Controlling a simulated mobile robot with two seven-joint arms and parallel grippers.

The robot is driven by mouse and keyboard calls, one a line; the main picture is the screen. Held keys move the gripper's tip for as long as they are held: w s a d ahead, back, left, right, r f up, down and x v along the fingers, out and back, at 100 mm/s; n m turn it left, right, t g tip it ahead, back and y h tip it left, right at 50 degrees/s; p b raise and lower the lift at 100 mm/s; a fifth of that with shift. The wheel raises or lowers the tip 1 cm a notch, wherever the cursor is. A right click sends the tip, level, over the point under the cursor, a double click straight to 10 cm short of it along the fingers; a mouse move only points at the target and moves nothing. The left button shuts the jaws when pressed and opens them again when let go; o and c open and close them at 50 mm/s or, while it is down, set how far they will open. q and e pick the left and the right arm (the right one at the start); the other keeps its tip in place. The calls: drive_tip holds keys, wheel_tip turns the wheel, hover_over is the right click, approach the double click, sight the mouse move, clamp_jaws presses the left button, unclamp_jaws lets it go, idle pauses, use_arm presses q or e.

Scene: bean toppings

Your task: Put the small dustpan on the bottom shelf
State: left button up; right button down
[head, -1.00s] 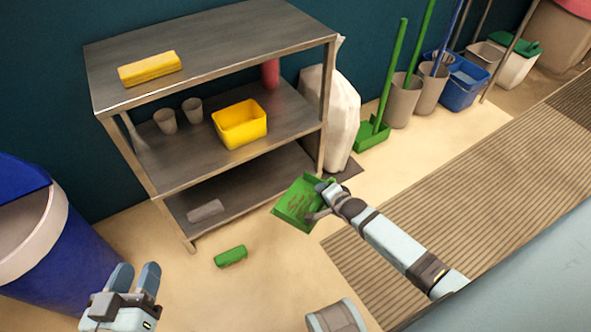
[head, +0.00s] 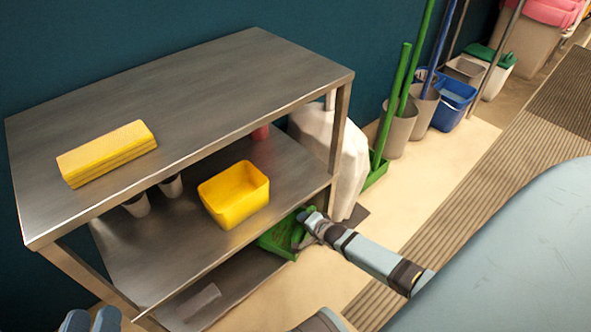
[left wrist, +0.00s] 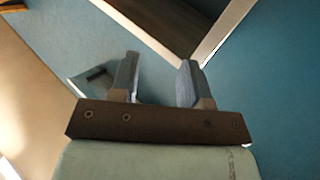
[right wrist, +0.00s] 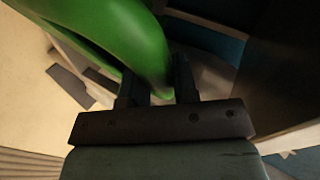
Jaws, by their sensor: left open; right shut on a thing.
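The small green dustpan (head: 280,238) is at the front right of the shelf unit, at the opening above the bottom shelf (head: 232,283). My right gripper (head: 308,232) is shut on it; in the right wrist view the green dustpan (right wrist: 125,40) fills the upper left, between the fingers (right wrist: 155,85). Whether the dustpan touches the shelf cannot be told. My left gripper (head: 90,320) is open and empty at the bottom left edge; its spread fingers (left wrist: 160,80) show in the left wrist view. The shelf unit is metal, with three levels.
A yellow sponge-like block (head: 107,153) lies on the top shelf. A yellow tub (head: 235,195) and grey cups (head: 137,205) stand on the middle shelf. A grey block (head: 198,302) lies on the bottom shelf. A white bag (head: 345,165) stands right of the unit.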

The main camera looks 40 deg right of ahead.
sight(307, 235)
drive_tip(key=shift+f+b, duration=0.65)
wheel_tip(307, 235, down, 2)
drive_tip(key=shift+s+b, duration=0.1)
drive_tip(key=shift+b, duration=1)
drive_tip(key=shift+f+b, duration=0.95)
drive_tip(key=shift+b, duration=0.05)
drive_tip(key=shift+f+b, duration=0.7)
drive_tip(key=shift+b, duration=0.15)
use_arm(q)
drive_tip(key=m, duration=0.1)
drive_tip(key=w+a+f+m, duration=0.1)
drive_tip(key=w+m+t, duration=0.1)
drive_tip(key=m, duration=0.1)
drive_tip(key=shift+w+a+f+h, duration=0.25)
drive_tip(key=shift+a+f+h, duration=0.05)
drive_tip(key=shift+f, duration=0.1)
use_arm(e)
drive_tip(key=shift+f, duration=0.55)
use_arm(q)
drive_tip(key=shift+f, duration=0.1)
use_arm(e)
drive_tip(key=c, duration=0.8)
unclamp_jaws()
